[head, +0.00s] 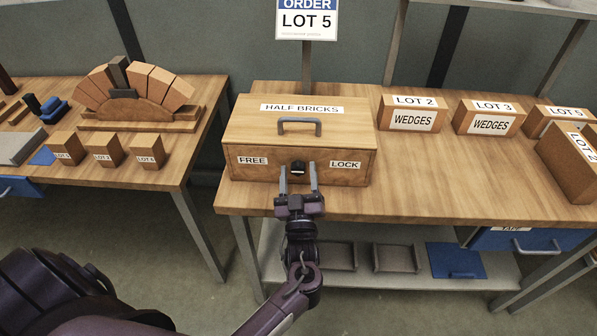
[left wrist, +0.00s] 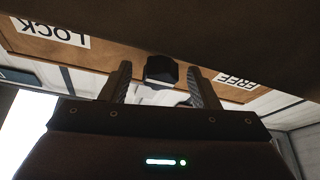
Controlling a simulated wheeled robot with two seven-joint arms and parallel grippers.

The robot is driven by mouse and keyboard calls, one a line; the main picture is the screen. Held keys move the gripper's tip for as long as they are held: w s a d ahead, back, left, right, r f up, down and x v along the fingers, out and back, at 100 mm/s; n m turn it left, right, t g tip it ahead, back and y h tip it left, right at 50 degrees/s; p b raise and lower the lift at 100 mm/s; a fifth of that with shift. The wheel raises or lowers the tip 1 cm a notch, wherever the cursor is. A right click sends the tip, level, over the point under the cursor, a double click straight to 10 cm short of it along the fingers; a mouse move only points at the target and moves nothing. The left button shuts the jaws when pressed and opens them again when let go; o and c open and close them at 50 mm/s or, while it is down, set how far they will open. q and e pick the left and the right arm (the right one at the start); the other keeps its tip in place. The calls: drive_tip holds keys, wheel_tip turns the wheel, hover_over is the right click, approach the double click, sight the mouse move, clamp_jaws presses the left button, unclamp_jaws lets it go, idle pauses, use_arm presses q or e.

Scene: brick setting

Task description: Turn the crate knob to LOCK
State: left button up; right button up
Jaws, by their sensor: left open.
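The wooden crate (head: 330,128), marked HALF BRICKS, stands on the right table with its lid shut. Its front carries a FREE label (head: 252,160), a LOCK label (head: 345,165) and a black knob (head: 298,167) between them. Which way the knob points is too small to tell. My left gripper (head: 298,167) is open at the crate front, one finger on each side of the knob. In the left wrist view the knob (left wrist: 161,69) sits between the two fingertips with gaps, and the LOCK label (left wrist: 50,29) and FREE label (left wrist: 236,81) show upside down. My right gripper is not in view.
Wedge boxes (head: 412,113) stand right of the crate on the same table. A blue drawer (head: 515,240) hangs under the table's right part. The left table holds a brick arch (head: 130,100) and small blocks. The tabletop right of the crate's front is clear.

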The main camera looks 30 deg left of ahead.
use_arm(q)
drive_tip(key=c, duration=1)
drive_tip(key=shift+o, duration=0.2)
